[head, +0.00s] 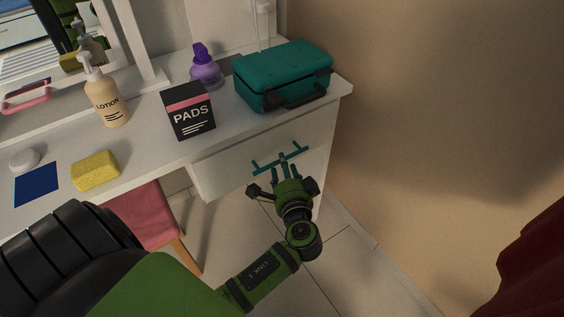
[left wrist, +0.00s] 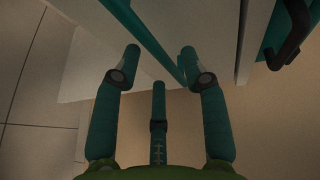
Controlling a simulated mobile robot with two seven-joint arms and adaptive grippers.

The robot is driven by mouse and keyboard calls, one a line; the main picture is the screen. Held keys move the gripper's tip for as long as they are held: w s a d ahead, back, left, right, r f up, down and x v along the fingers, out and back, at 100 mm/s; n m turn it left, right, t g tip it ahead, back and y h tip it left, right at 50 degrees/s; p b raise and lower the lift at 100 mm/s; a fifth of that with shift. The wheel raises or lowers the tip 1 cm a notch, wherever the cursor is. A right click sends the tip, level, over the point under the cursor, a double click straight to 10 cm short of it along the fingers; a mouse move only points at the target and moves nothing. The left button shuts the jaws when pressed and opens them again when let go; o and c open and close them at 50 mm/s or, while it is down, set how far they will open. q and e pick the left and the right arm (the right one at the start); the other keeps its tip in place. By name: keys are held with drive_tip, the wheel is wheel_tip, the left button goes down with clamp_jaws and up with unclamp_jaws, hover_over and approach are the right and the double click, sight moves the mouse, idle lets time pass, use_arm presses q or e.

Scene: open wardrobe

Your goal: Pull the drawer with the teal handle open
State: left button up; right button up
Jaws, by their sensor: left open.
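The white drawer (head: 226,168) sits under the right end of the white table and looks shut. Its teal handle (head: 262,168) is a bar along the drawer front. My left gripper (head: 283,168) is open at the handle, with its fingers pointing toward the drawer front. In the left wrist view, the teal handle (left wrist: 140,35) runs diagonally between the spread fingertips of my left gripper (left wrist: 158,66). I cannot tell whether any finger touches it. The gripper hides part of the handle in the head view. My right gripper is not in view.
On the table (head: 140,160) stand a teal case (head: 275,75) above the drawer, a PADS box (head: 188,110), a purple bottle (head: 204,68), a lotion bottle (head: 106,98) and a yellow sponge (head: 95,170). A pink stool (head: 155,215) is left of the drawer. Tiled floor lies in front.

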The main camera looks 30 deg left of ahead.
use_arm(q)
drive_tip(key=shift+x, duration=1.7)
drive_tip(key=shift+d, duration=0.1)
clamp_jaws()
